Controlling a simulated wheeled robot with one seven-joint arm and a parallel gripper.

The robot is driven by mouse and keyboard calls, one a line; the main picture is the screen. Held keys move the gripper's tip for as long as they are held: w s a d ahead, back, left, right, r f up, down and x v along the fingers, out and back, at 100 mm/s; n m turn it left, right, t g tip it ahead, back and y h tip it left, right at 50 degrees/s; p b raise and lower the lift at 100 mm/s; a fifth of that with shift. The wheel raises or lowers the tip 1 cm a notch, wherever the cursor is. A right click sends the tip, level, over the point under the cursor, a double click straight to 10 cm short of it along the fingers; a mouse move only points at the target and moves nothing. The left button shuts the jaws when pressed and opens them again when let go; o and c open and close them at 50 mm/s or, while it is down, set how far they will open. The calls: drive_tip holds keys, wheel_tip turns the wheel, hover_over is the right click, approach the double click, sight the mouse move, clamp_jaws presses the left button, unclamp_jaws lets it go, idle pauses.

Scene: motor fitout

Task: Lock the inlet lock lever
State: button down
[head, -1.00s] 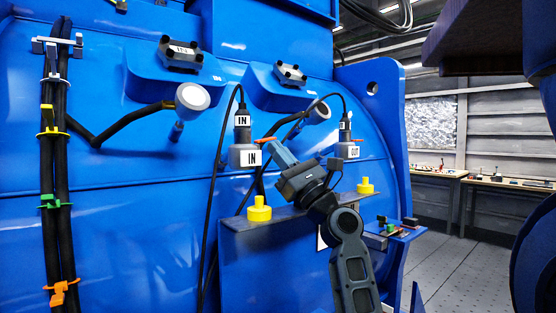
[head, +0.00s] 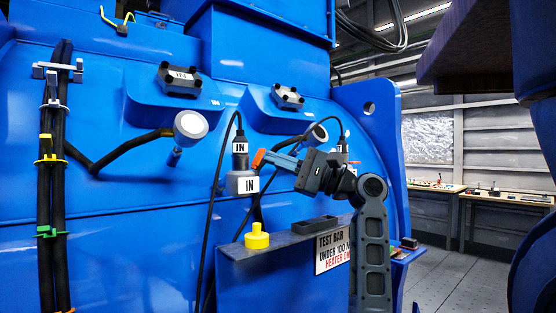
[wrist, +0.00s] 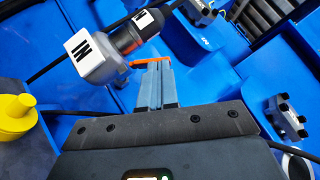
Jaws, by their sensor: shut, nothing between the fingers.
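The inlet connector (head: 242,183) is a grey block marked IN with a dark cable plug on top, on the blue motor housing. It also shows in the wrist view (wrist: 92,58), at upper left. Its orange lock lever (head: 258,158) sticks out to the right of the plug. In the wrist view the lever (wrist: 150,61) lies across the far end of my fingers. My gripper (head: 272,159) is shut and empty, its fingertips right at the lever. I cannot tell whether they touch it. The outlet connector (head: 342,148) is mostly hidden behind my gripper.
A yellow cap (head: 257,237) stands on the grey shelf (head: 285,241) below the connector, with a dark tray (head: 314,225) beside it. A black cable (head: 217,180) hangs left of the connector. Round white-faced fittings (head: 190,125) jut out above. Open floor lies at right.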

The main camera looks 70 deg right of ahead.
drive_tip(key=b+v, duration=0.1)
drive_tip(key=v, duration=0.7)
drive_tip(key=shift+b, duration=0.35)
drive_tip(key=shift+w+f, duration=0.1)
drive_tip(key=shift+w, duration=0.05)
